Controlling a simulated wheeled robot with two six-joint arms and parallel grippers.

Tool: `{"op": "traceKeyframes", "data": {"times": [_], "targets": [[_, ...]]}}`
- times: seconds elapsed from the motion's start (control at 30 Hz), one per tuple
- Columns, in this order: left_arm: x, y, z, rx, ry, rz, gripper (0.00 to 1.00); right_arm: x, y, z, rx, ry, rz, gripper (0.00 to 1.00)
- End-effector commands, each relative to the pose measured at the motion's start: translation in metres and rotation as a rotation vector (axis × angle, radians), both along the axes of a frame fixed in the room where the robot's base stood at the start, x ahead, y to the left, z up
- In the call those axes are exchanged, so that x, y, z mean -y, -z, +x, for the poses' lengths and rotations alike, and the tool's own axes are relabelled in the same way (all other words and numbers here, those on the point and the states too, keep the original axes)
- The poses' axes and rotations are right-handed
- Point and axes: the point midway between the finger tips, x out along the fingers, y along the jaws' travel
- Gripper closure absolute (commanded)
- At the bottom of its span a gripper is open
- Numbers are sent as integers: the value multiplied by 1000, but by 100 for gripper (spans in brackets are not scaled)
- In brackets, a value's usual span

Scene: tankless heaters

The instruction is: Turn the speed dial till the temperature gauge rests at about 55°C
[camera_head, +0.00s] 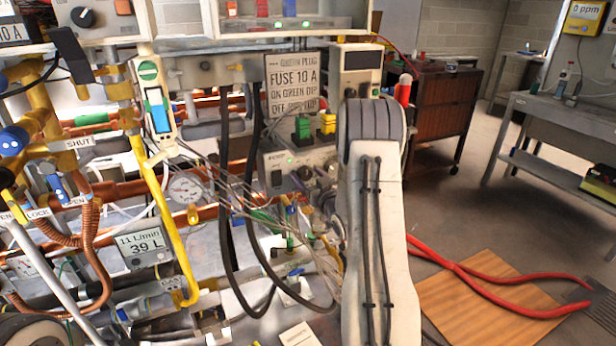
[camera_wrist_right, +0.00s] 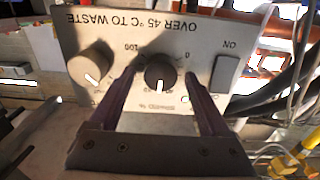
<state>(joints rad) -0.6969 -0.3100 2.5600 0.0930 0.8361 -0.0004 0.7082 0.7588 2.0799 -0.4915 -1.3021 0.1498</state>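The speed dial is a dark round knob (camera_wrist_right: 160,72) with a white pointer mark, on a pale panel (camera_wrist_right: 215,45) with 0 and 100 marks. The panel appears upside down in the right wrist view. My right gripper (camera_wrist_right: 161,76) is open, with one finger on each side of the dial and small gaps visible. In the head view the dial (camera_head: 305,173) shows left of my right arm, which hides much of the gripper. The round white temperature gauge (camera_head: 186,188) is among the pipes at left; its needle is too small to read.
A second, beige knob (camera_wrist_right: 91,67) and a grey rocker switch (camera_wrist_right: 225,75) flank the dial. Black hoses (camera_head: 227,200) and thin wires hang near the panel. A yellow pipe (camera_head: 172,215) runs down at left.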

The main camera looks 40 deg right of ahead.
Motion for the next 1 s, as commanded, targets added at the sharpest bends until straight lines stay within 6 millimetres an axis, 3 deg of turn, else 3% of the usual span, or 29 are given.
{"op": "traceKeyframes", "data": {"times": [0.37,0.8,1.0], "targets": [[0,0,0,0,0,0,100,-1,1,-6,-2,1,0,19],[0,4,0,0,0,0,100,-19,1,-82,-2,3,1,19],[0,5,0,0,0,0,100,-23,0,-100,0,1,-1,19]]}}
